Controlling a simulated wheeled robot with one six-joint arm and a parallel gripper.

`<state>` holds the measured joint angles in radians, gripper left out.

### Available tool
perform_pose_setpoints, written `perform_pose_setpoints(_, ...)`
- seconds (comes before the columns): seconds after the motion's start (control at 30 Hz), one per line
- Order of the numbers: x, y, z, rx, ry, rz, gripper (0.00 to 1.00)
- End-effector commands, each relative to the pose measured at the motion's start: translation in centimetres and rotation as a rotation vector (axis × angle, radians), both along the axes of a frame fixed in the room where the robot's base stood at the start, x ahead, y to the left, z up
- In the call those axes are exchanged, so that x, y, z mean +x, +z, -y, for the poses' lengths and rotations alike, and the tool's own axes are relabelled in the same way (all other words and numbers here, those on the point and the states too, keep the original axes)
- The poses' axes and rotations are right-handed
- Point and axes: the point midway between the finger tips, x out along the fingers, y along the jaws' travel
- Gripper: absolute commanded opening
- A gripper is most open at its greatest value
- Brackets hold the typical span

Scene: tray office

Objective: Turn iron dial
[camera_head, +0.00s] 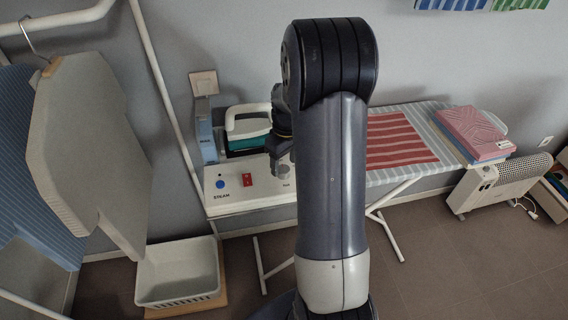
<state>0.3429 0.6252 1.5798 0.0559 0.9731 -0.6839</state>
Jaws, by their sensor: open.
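The iron (247,133) has a white handle and a teal body and rests at the back of a white base station (232,204). The station's front panel carries a blue button (220,184) marked STEAM and a red switch (247,179). My gripper (284,172) points down at the right end of this panel, close beside my upright arm link. Its fingers are small and partly hidden, and I cannot tell whether they touch anything. I cannot make out the dial clearly; a small label shows just below the gripper.
The ironing board (440,160) extends right, with a red striped cloth (400,138) and folded pink cloth (470,130). A white heater (500,184) stands at right. A white basket (178,272) sits on the floor, and garments (90,150) hang at left. A blue box (206,130) stands left of the iron.

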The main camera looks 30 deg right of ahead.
Motion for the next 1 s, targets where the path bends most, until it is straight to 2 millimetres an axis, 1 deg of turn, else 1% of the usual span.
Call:
perform_pose_setpoints(0.03, -0.1, -0.6, -0.1, 0.001, 0.000, -0.003, 0.58)
perform_pose_setpoints(0.1, -0.1, -1.3, -0.1, 0.000, 0.000, -0.002, 0.58)
perform_pose_setpoints(0.2, -0.1, -1.8, -0.1, 0.001, 0.000, -0.001, 0.58)
perform_pose_setpoints(0.5, 0.0, -2.0, -0.1, 0.000, 0.000, 0.001, 0.58)
perform_pose_setpoints(1.0, 0.0, -2.0, -0.1, 0.000, 0.000, 0.001, 0.17)
